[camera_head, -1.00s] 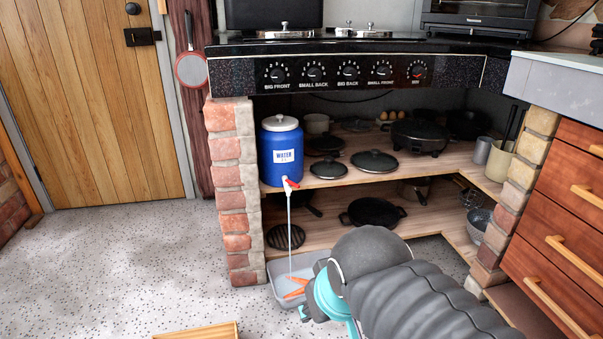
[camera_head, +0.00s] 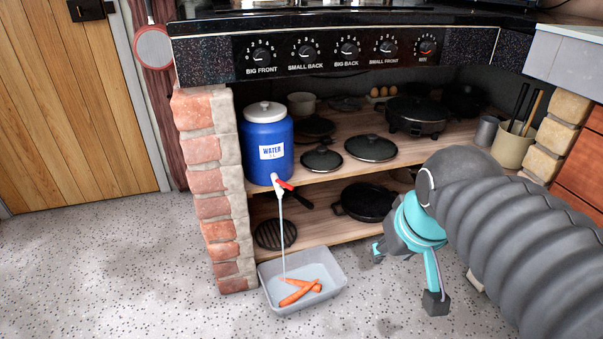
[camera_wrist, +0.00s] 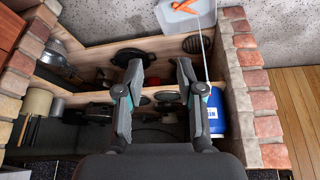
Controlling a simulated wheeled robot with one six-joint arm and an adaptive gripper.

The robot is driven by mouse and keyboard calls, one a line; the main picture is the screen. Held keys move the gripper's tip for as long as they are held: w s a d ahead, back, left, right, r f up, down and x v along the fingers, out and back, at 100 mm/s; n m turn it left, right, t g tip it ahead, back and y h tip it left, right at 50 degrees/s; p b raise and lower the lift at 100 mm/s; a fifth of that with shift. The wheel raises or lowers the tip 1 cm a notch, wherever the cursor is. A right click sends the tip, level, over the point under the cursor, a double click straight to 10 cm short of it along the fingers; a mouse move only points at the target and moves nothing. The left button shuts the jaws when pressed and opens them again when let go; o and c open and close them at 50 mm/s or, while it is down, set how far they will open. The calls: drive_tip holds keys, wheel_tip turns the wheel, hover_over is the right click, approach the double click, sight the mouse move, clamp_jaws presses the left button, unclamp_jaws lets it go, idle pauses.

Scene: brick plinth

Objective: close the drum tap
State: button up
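The blue water drum (camera_head: 266,135) with a white lid stands at the left end of the upper wooden shelf, beside the brick pillar. Its tap has a red handle (camera_head: 283,184) over a white spout. A thin white stream falls from the spout into a grey tray (camera_head: 335,273) on the floor, where orange carrots (camera_head: 300,291) lie. My gripper (camera_head: 406,277) is right of the tray, apart from the tap. In the wrist view my gripper (camera_wrist: 159,68) is open and empty, with the drum (camera_wrist: 218,113) to its right; the tap handle is not clear there.
The brick pillar (camera_head: 211,190) stands close left of the drum. Pan lids (camera_head: 371,148) lie on the upper shelf and a black pan (camera_head: 365,201) on the lower one. The cooker panel (camera_head: 340,53) overhangs the shelves. The floor left of the pillar is clear.

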drive_tip(key=w+a+r+n+g+p, duration=0.1)
drive_tip(key=w+a+r+n+p, duration=0.15)
drive_tip(key=w+r, duration=0.5)
drive_tip(key=n+g+p, duration=0.4)
drive_tip(key=n+p, duration=0.1)
drive_tip(key=n, duration=0.1)
hover_over(289, 185)
wheel_tip(289, 185, down, 5)
wheel_tip(289, 185, down, 13)
drive_tip(key=shift+s+b, duration=0.1)
drive_tip(key=shift+b, duration=0.9)
clamp_jaws()
